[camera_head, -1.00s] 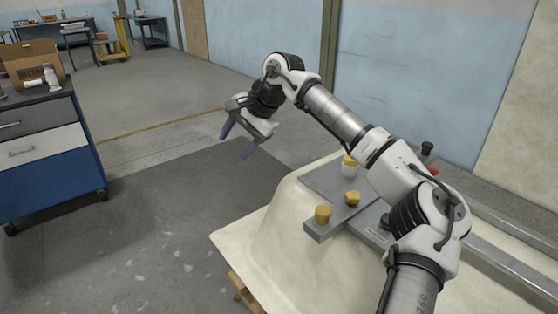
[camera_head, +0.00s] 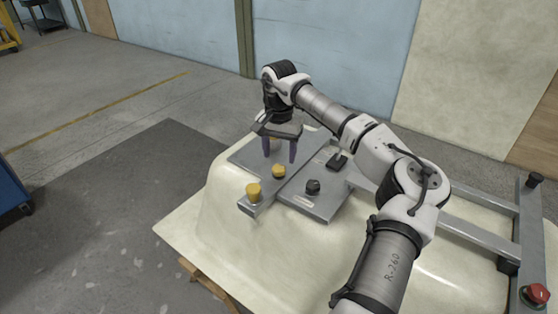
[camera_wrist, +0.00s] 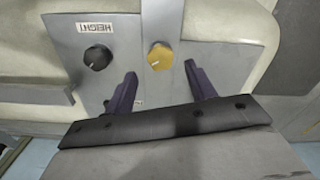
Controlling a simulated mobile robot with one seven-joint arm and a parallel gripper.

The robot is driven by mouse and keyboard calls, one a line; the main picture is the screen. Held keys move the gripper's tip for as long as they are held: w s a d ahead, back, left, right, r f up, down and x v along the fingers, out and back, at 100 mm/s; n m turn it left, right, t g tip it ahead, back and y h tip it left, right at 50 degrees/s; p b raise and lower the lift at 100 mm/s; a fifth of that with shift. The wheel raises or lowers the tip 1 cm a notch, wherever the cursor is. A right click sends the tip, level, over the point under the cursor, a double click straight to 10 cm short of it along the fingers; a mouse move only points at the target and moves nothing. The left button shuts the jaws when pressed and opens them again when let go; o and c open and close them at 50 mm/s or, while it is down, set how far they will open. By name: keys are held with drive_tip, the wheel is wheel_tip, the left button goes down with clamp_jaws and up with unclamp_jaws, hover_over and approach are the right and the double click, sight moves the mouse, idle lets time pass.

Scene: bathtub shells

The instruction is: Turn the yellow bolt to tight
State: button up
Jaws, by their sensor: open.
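A third yellow part (camera_head: 275,143) is partly hidden behind my gripper. I cannot tell for certain which is the bolt. My gripper (camera_head: 279,158) is open and empty, pointing down above the plate just behind the knob-like piece. In the wrist view its fingertips (camera_wrist: 160,70) are apart, with that piece between and beyond them.
A black knob (camera_wrist: 98,57) beside a HEIGHT label and a second black knob-like part (camera_head: 338,161) are on the plate. The plate rests on a cream tub shell (camera_head: 225,235). A red button (camera_head: 537,293) is on the rail at right. Open floor lies left.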

sight(279, 167)
drive_tip(key=shift+f, duration=2.1)
drive_tip(key=shift+c, duration=0.2)
drive_tip(key=c, duration=0.9)
